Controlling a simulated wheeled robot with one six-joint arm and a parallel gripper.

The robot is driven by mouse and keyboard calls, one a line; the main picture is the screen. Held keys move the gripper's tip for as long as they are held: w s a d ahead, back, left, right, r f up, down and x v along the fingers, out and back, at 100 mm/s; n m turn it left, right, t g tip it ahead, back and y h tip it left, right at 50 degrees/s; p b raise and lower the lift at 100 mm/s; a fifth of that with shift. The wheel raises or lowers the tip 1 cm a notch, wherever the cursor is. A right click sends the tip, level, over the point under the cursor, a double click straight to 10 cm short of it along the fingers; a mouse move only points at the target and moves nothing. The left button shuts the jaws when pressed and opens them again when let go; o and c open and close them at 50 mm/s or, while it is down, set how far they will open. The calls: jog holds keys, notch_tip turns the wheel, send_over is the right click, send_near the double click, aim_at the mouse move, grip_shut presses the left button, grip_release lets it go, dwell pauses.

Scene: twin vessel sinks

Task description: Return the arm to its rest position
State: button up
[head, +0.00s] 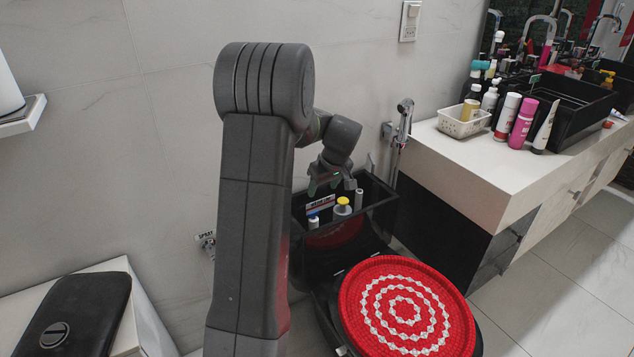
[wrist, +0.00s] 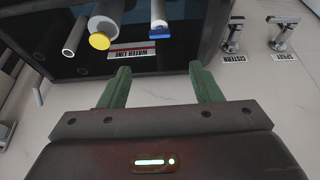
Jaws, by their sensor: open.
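My gripper (head: 332,184) is at the end of my bent grey arm, just above the open black cistern. In the wrist view its two green fingers (wrist: 158,70) are spread apart with nothing between them. The black cistern (wrist: 200,14) fills the top of that view, with a "WATER LINE" label, a yellow-capped cylinder (wrist: 100,36) and a blue-ended tube (wrist: 159,22) inside. In the head view the yellow-topped part (head: 342,207) shows inside the cistern (head: 375,219), apart from the fingers.
A round red cover with white rings (head: 405,308) lies in front of the cistern. A counter (head: 462,165) with bottles and a white basket stands at right. A hand sprayer (head: 403,122) hangs on the wall. A black lid-like object (head: 85,312) rests on a white surface at lower left.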

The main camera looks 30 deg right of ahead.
aim_at(314, 212)
jog(key=b+x, duration=0.2)
jog(key=x, duration=1.1)
jog(key=shift+f, duration=0.4)
jog(key=shift+a+f, duration=0.1)
jog(key=shift+f, duration=0.1)
jog(key=shift+w+r+m+p, duration=0.1)
jog(key=shift+r+m+p, duration=0.25)
jog(key=shift+p, duration=0.35)
jog(key=shift+r+m+p, duration=0.1)
jog(key=shift+m+p, duration=0.15)
jog(key=shift+p, duration=0.15)
jog(key=m+h+p, duration=0.1)
jog(key=m+p, duration=0.2)
jog(key=shift+a+h, duration=0.1)
jog(key=shift+h, duration=0.2)
jog(key=shift+m+g+h+p, duration=0.3)
jog(key=shift+m+p, duration=0.5)
jog(key=shift+a+f+m+h+b, duration=0.1)
jog(key=shift+f+m+h+b, duration=0.1)
jog(key=shift+m+b, duration=0.35)
jog(key=shift+f+m+h+b, duration=0.15)
jog(key=shift+m+h+b, duration=0.05)
jog(key=shift+m, duration=0.55)
jog(key=p+v, duration=0.1)
jog(key=v, duration=1)
jog(key=shift+r+g, duration=0.3)
jog(key=shift+r, duration=0.15)
